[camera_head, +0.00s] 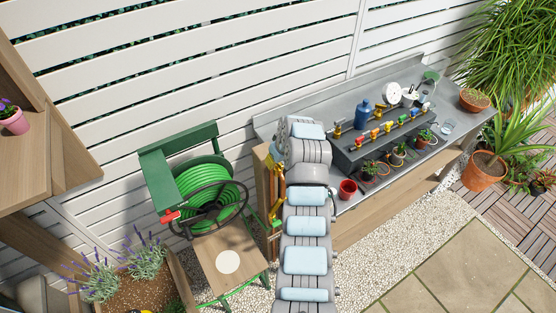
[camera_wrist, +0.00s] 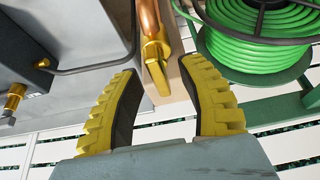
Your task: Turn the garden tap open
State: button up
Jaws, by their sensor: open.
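The garden tap (camera_wrist: 153,52) is a brass fitting at the end of a copper pipe, with a flat yellow-brass lever (camera_wrist: 158,78) on it. It stands against a wooden post. In the wrist view my gripper (camera_wrist: 160,72) is open, its two yellow ribbed fingers with dark inner pads apart. The lever's end shows between the fingertips, closer to the right one; I cannot tell whether either touches it.
A green hose reel (camera_head: 208,190) stands left of the post, close to the right finger in the wrist view (camera_wrist: 260,35). A grey metal bench (camera_head: 440,140) with a row of small valves, pots and a blue bottle (camera_head: 362,117) lies to the right. A slatted white fence is behind.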

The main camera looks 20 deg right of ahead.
aim_at(283, 166)
jog(key=shift+r, duration=0.1)
jog(key=v, duration=0.7)
jog(key=shift+r, duration=0.15)
dwell(0.4)
